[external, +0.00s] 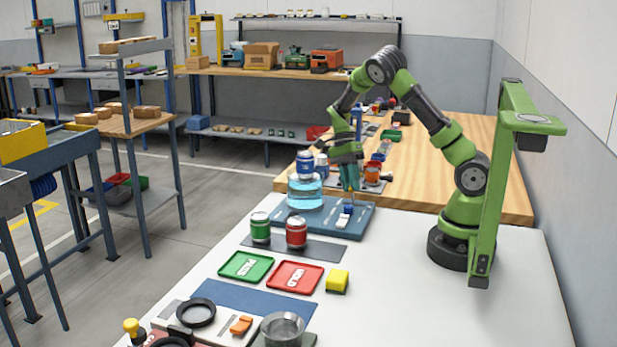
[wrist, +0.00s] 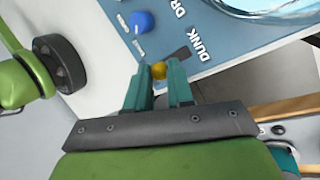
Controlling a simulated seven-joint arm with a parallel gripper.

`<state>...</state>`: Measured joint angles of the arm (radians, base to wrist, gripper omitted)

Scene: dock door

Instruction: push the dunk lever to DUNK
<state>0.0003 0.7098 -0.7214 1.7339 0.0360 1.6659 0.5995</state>
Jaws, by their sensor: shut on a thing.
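My gripper (external: 349,183) points down over the right part of the blue panel (external: 357,226). In the wrist view its two teal fingers (wrist: 159,88) are shut on a yellow ball knob (wrist: 159,70), which looks like the dunk lever's knob. The knob is at the panel's edge in that view, near the word DUNK (wrist: 205,42). Part of another white label shows farther up. A blue knob (wrist: 142,22) with small white lettering is on the panel, apart from the fingers.
The white table's right part is clear.

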